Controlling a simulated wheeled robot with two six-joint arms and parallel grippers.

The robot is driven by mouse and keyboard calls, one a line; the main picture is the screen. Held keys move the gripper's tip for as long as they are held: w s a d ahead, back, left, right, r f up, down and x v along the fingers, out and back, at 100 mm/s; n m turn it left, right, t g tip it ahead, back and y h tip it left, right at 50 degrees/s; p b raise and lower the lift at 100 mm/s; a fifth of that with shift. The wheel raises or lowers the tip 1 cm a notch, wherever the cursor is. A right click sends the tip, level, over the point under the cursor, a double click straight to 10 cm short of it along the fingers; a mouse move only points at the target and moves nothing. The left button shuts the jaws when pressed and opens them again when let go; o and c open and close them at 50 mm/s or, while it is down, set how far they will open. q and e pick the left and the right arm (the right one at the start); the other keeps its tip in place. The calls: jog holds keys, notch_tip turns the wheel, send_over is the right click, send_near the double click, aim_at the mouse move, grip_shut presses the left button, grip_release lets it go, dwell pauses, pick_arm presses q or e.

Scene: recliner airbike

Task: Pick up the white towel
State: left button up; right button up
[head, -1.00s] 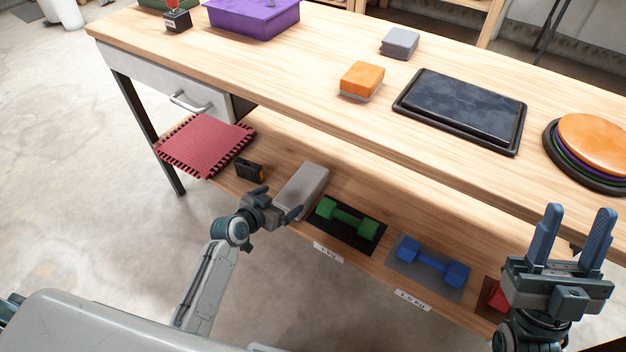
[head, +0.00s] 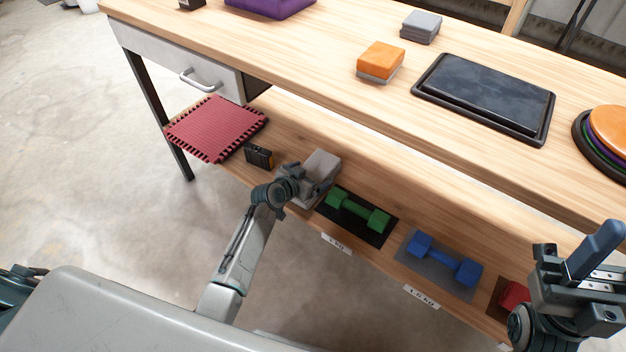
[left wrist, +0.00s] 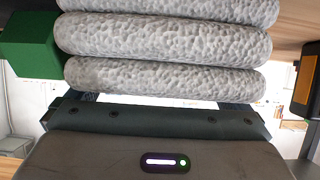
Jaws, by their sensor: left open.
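The white towel (head: 322,164) looks pale grey and lies folded on the lower shelf, left of the green dumbbell. In the left wrist view its thick, bumpy folds (left wrist: 165,45) fill the upper middle, stacked close in front of the gripper. My left gripper (head: 307,182) is open at the towel's near side and covers part of it. Its fingertips are hidden, so I cannot tell whether they touch the towel. My right gripper (head: 585,265) is at the right edge, away from the towel. One blue finger shows clearly; its opening is unclear.
A green dumbbell (head: 357,212), blue dumbbell (head: 443,261) and red object (head: 513,296) lie along the shelf. A black-and-orange box (head: 259,156) and red mat (head: 216,128) are left of the towel. The tabletop (head: 330,95) overhangs behind.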

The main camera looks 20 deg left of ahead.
pick_arm(q)
jog(key=shift+c, duration=0.4)
jog(key=shift+r, duration=0.1)
jog(key=c, duration=0.8)
